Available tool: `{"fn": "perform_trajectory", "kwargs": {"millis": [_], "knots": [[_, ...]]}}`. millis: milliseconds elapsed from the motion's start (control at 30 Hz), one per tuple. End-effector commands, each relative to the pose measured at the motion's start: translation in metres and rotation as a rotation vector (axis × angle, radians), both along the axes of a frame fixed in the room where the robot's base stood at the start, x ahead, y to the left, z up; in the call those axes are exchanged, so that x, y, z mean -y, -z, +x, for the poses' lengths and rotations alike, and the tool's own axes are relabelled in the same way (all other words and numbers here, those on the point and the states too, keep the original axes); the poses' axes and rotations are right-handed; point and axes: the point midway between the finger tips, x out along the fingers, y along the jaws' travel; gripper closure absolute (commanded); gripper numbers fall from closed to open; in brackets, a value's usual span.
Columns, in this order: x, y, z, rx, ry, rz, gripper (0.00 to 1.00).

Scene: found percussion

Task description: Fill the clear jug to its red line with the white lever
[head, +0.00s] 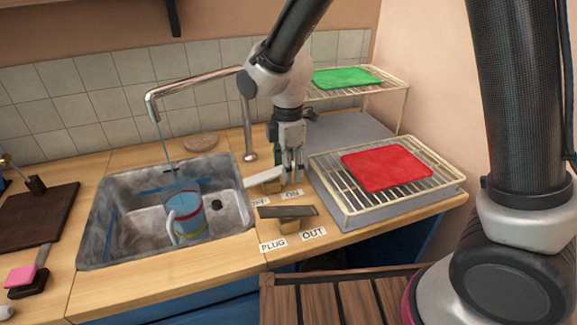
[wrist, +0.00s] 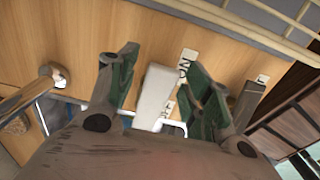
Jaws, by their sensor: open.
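The clear jug (head: 188,222) stands upright in the sink and looks bluish, with a pale handle on its left. A thin stream of water (head: 164,148) falls from the tap (head: 190,85) toward the jug. The white lever (head: 264,179) is on the counter right of the sink. My gripper (head: 292,172) is low over the counter at the lever's right end. In the wrist view, the open green-padded fingers (wrist: 160,82) stand on either side of the white lever (wrist: 154,95), with gaps showing.
A dark lever (head: 287,212) sits in front, near labels PLUG (head: 272,246) and OUT (head: 313,234). The sink (head: 100,222) is at left. A wire rack (head: 350,207) with a red mat (head: 387,169) is close on the right. A green mat (head: 345,78) lies on a rack behind.

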Motion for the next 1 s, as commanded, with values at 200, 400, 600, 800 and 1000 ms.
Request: {"fn": "perform_trajectory", "kwargs": {"millis": [200, 400, 600, 800, 1000], "knots": [[0.0001, 0.0021, -0.0001, 0.0, 0.0, 0.0, 0.5], [0.0001, 0.0019, -0.0001, 0.0, 0.0, 0.0, 0.76], [0.0001, 0.0018, -0.0001, 0.0, 0.0, -0.001, 0.96], [-0.0025, -0.0016, -0.0015, 0.02, -0.003, -0.079, 0.96], [-0.0026, -0.0034, -0.0011, 0.031, 0.001, -0.107, 0.96]]}}
